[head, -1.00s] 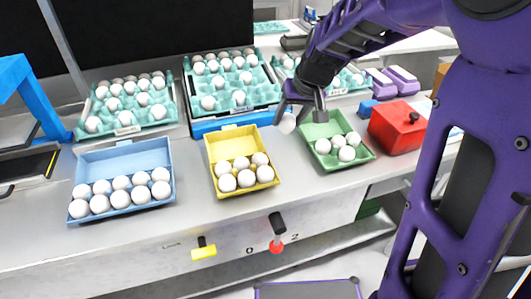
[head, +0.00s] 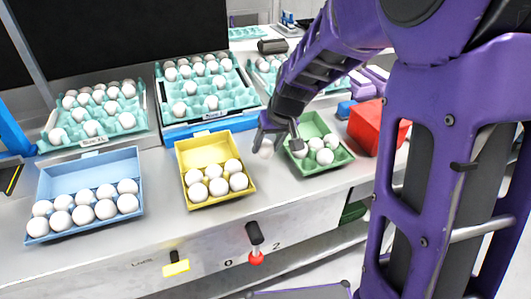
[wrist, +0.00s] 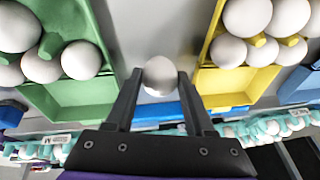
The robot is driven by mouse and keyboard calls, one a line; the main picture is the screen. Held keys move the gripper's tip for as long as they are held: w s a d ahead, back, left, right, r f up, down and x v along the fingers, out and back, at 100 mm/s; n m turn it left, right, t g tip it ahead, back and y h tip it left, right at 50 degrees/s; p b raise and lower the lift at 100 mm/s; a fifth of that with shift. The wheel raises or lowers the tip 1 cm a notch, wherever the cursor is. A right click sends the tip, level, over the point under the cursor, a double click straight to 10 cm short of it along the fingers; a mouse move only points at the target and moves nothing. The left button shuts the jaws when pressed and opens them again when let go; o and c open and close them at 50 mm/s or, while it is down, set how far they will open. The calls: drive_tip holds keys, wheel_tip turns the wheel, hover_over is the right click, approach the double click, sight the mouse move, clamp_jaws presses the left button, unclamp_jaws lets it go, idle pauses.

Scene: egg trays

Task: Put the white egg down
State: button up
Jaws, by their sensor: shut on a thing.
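My gripper (head: 277,147) is shut on a white egg (head: 266,149). The egg also shows between the two fingertips in the wrist view (wrist: 160,75). It is held over the grey counter, in the gap between the yellow carton (head: 200,150) and the green carton (head: 340,160). The yellow carton is open, with several white eggs in its front part. The green carton is open and holds several white eggs; my gripper partly hides its left side. In the head view I cannot tell the egg's exact height above the counter.
A blue carton (head: 90,172) with several eggs stands at the left. Teal egg trays (head: 200,98) stand behind, one on a blue box. A red box (head: 370,128) is right of the green carton. The counter (head: 160,205) is bare between the blue and yellow cartons.

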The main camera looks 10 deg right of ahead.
drive_tip(key=shift+f, duration=1.15)
drive_tip(key=shift+f, duration=0.1)
drive_tip(key=shift+f+b, duration=0.15)
drive_tip(key=shift+b, duration=0.2)
drive_tip(key=o, duration=0.7)
